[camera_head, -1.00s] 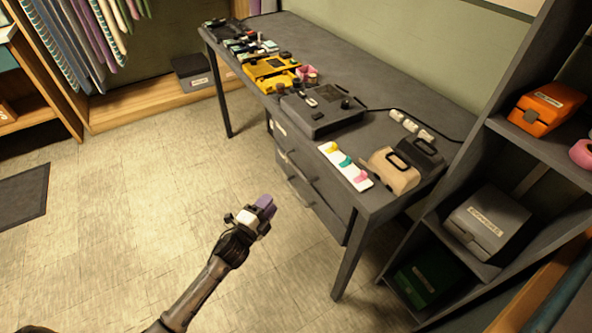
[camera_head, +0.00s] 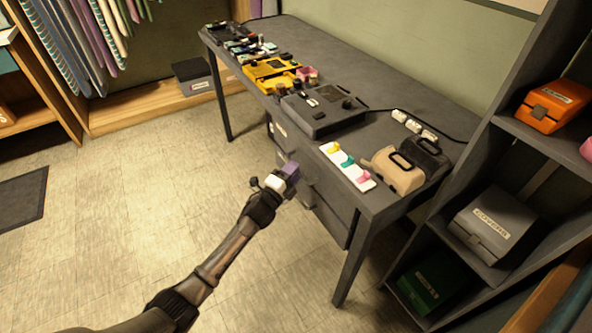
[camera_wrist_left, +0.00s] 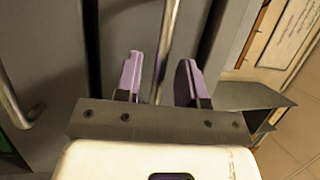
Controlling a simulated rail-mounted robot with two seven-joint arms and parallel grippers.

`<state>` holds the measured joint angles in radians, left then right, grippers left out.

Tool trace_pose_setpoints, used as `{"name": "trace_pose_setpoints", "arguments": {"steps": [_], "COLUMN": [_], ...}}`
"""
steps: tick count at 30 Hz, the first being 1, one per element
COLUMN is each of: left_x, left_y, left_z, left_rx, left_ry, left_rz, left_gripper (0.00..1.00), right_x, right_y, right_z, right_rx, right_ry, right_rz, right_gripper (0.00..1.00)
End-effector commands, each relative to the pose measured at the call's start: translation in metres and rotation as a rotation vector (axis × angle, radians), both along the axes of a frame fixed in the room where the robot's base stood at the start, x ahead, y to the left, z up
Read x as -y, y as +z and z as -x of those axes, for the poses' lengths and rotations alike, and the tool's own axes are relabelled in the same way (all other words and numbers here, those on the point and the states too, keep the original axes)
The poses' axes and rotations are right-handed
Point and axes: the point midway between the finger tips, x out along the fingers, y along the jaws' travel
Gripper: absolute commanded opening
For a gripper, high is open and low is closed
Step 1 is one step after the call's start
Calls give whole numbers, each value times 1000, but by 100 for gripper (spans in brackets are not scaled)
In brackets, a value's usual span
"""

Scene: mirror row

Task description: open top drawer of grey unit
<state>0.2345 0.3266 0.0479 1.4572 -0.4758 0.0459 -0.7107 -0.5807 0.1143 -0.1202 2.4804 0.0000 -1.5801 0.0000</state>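The grey drawer unit (camera_head: 328,208) stands under the desk, its drawer fronts facing the open floor. No drawer visibly stands out. My left gripper (camera_head: 290,172), with purple fingers, is in front of the unit and hides part of its upper fronts. In the left wrist view the gripper (camera_wrist_left: 160,80) is open, and a metal bar handle (camera_wrist_left: 168,40) runs between its two fingers. I cannot tell whether the fingers touch it. A second bar handle (camera_wrist_left: 12,105) shows at the left on the grey front. My right gripper is not in view.
The grey desk (camera_head: 385,85) holds a yellow device (camera_head: 270,70), a dark grey device (camera_head: 322,108), a white strip with coloured pieces (camera_head: 347,167) and a beige case (camera_head: 394,172). A dark shelf (camera_head: 455,260) stands at the right.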

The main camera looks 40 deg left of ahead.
Motion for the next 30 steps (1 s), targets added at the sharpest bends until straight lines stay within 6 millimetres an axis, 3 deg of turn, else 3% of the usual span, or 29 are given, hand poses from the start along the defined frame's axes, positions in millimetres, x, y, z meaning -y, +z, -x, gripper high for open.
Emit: {"name": "trace_pose_setpoints", "arguments": {"steps": [6, 17, 28, 30], "left_x": [-1, -1, -1, -1], "left_y": [2, 3, 3, 3], "left_z": [-14, -16, -16, -16], "left_rx": [-1, -1, -1, -1], "left_ry": [1, 1, 1, 1], "left_rz": [0, 0, 0, 0], "left_gripper": [36, 36, 2, 0], "right_x": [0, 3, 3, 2], "right_y": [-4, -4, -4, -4], "right_z": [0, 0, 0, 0], "right_rx": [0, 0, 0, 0], "right_ry": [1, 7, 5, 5], "right_rz": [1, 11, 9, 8], "right_gripper": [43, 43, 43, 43]}}
